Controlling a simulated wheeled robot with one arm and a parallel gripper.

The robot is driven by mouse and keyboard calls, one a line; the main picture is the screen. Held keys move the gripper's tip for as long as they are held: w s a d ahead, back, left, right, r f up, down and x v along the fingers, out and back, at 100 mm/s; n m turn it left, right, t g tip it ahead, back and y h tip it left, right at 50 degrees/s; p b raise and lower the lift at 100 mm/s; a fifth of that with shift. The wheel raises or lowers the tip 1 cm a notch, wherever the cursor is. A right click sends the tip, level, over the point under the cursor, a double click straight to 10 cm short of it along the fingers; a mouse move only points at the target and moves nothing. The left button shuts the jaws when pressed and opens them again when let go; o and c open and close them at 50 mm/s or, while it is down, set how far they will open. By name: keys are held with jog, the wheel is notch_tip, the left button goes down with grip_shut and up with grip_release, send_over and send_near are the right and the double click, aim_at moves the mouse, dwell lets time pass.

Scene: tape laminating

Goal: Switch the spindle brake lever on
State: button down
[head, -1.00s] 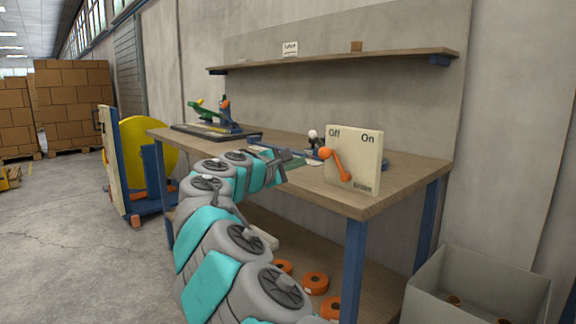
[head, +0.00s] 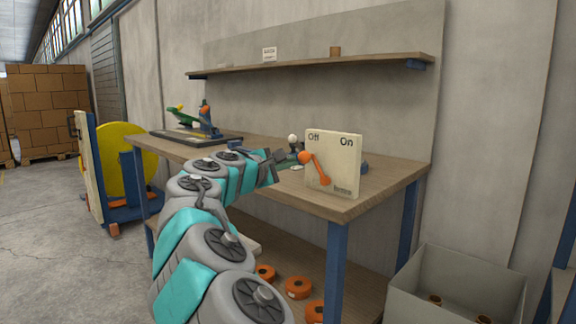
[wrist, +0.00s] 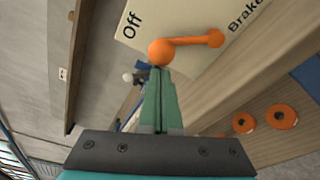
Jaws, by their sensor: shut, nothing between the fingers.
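The spindle brake panel (head: 340,160) is a cream board marked Off, On and Brake, standing at the right end of the workbench. Its orange lever (head: 317,171) has a round knob leaning up and left to the Off side. In the wrist view the lever (wrist: 190,42) lies across the panel (wrist: 235,70), with its knob nearest my fingers. My gripper (wrist: 158,72) is shut and empty, its fingertips close to the knob; I cannot tell whether they touch. In the head view my gripper (head: 278,155) is just left of the panel.
The workbench (head: 375,190) carries a black and green device (head: 205,125) at its far end. A shelf (head: 310,66) runs above. Orange tape rolls (head: 297,288) lie on the lower shelf. A grey bin (head: 455,290) stands at the right.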

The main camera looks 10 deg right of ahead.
aim_at(304, 156)
jog(key=shift+s+d+r+m+b, duration=0.25)
jog(key=shift+m+b, duration=0.45)
jog(key=s+m+b, duration=0.1)
jog(key=m+b, duration=0.1)
jog(key=s+d+r+m+b, duration=0.1)
jog(key=b, duration=0.2)
jog(key=shift+d+m+t, duration=0.25)
jog(key=shift+m+t, duration=0.15)
jog(key=m+b, duration=0.1)
jog(key=s+d+m+b, duration=0.1)
jog(key=b, duration=0.1)
jog(key=s+m+h+b, duration=0.1)
jog(key=b, duration=0.1)
jog(key=shift+d+r+m, duration=0.2)
jog(key=shift+r+m, duration=0.1)
jog(key=shift+m, duration=0.1)
jog(key=shift+s+d+r+m+b, duration=0.1)
jog(key=shift+s+d+m+b, duration=0.4)
jog(key=shift+s+m+b, duration=0.15)
jog(key=shift+s+d+r+m+b, duration=0.1)
jog(key=shift+s+d+m+b, duration=0.4)
jog(key=shift+s, duration=0.2)
jog(key=shift+f, duration=0.1)
